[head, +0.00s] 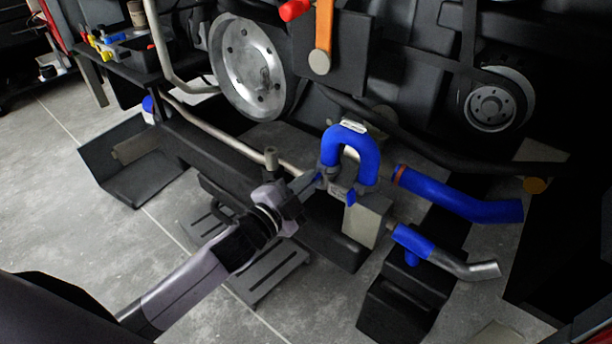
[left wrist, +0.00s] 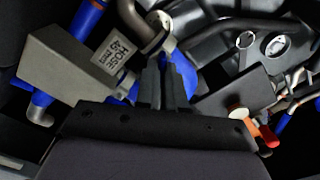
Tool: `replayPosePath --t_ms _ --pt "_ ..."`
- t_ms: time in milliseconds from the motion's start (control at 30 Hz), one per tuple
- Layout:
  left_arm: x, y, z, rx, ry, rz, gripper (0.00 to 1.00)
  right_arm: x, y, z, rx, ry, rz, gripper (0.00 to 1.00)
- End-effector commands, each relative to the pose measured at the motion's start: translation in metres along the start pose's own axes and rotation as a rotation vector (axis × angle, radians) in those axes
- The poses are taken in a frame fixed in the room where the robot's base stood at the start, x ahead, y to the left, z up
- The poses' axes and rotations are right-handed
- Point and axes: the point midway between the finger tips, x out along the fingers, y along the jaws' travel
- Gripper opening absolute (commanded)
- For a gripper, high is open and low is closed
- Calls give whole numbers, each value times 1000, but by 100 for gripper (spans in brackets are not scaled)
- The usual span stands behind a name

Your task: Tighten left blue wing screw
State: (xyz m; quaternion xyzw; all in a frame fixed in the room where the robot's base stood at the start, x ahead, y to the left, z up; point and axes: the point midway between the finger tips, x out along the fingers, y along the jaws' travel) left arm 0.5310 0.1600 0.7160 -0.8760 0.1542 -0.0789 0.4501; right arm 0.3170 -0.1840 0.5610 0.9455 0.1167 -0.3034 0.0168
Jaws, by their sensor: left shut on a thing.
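My left gripper (head: 312,182) reaches in from the lower left, its narrow fingers closed at the left foot of the upright blue U-shaped hose (head: 350,150). A small blue piece, which looks like the left wing screw (head: 319,177), shows at the fingertips; the fingers hide most of it. A second blue wing screw (head: 350,197) shows to the right, below the hose and apart from the fingers. In the left wrist view the closed fingers (left wrist: 163,80) point at the joint, with blue hose (left wrist: 184,72) behind them. My right gripper is not in view.
A grey box (head: 366,222) stands right of the fingers; its label shows in the left wrist view. Blue hoses (head: 460,197) lie to the right. A pipe stub (head: 271,158) stands close to my left wrist. An orange lever (head: 323,25) hangs above. Floor is clear at lower left.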

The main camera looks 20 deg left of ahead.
Motion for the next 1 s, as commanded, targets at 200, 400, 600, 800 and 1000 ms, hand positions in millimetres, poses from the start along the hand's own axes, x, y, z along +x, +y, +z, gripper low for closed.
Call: replayPosePath --t_ms 200,400,600,800,1000 --pt "0 0 -1 207 1 1 0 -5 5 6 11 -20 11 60" --pt "0 1 -1 397 1 1 0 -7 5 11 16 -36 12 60" --pt "0 2 0 587 2 1 0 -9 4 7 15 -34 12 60" --pt "0 3 0 777 2 1 0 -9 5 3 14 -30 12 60" --pt "0 3 1 967 2 0 0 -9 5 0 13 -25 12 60"
